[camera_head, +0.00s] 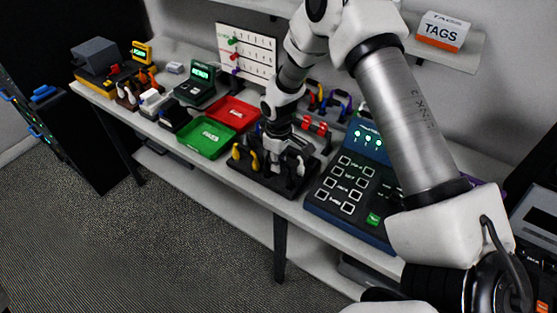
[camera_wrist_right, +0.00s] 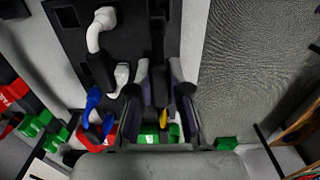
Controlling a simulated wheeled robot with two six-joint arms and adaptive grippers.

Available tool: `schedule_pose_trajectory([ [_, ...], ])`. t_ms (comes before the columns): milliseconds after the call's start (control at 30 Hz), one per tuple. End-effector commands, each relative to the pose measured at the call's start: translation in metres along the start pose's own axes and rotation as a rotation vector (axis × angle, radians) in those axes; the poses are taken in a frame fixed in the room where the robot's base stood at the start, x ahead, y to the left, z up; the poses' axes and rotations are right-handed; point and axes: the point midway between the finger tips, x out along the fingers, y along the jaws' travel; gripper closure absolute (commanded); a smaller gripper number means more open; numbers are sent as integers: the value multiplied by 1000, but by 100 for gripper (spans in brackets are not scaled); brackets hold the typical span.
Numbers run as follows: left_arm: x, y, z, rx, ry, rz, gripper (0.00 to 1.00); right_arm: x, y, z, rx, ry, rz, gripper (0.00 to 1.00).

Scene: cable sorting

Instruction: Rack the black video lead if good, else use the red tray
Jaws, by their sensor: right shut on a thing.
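My right gripper (camera_head: 276,162) points down at a black holder block (camera_head: 245,178) on the bench, among several upright connectors. In the right wrist view its fingers (camera_wrist_right: 163,85) are close together around a dark piece, which looks like the black video lead; its plug is mostly hidden. A yellow connector (camera_wrist_right: 162,118) shows just beyond the fingertips. White connectors (camera_wrist_right: 101,27) and a blue one (camera_wrist_right: 92,101) stand beside the gripper. The red tray (camera_head: 248,122) lies left of the block, behind the green tray (camera_head: 218,155). My left gripper is not in view.
A blue test panel (camera_head: 325,207) with lit green lamps stands right of the block. Coloured leads (camera_head: 338,98) hang behind it. A white board (camera_head: 262,55) with coloured pegs stands at the back. Small devices (camera_head: 200,82) crowd the bench's left part.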

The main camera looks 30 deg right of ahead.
Motion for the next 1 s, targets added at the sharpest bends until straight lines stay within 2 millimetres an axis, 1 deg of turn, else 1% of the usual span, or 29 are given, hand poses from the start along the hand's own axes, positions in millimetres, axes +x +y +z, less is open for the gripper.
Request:
schedule_pose_trajectory([
  [867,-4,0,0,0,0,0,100,0,0,1,1,0,0,100],
  [1000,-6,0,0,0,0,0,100,-1,0,1,1,-1,0,100],
])
